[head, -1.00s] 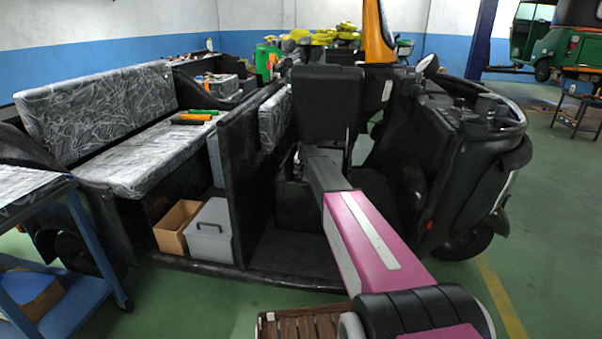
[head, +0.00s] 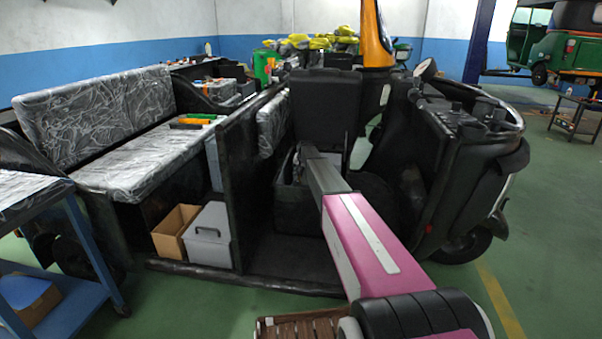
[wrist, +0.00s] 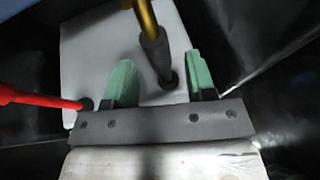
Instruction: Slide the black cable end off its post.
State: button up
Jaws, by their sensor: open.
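In the wrist view my gripper (wrist: 158,90) is open, with its two green fingers apart. A dark grey or black cable end (wrist: 155,58) with a brass-coloured upper part stands between the fingers, with a gap visible on both sides. Its lower end meets a dark round spot on a pale battery-like block (wrist: 88,55); the post itself is hidden. A red cable end (wrist: 40,95) reaches another dark spot on the block, left of the left finger. In the head view my arm reaches into the rickshaw (head: 262,190), and the gripper and cable ends are hidden there.
Dark walls surround the block in the wrist view, close on the right. In the head view a grey box (head: 208,238) and a cardboard box (head: 174,230) sit under the bench seat (head: 150,160). A blue cart (head: 75,310) stands at the left.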

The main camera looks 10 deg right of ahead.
jog(key=v, duration=0.9)
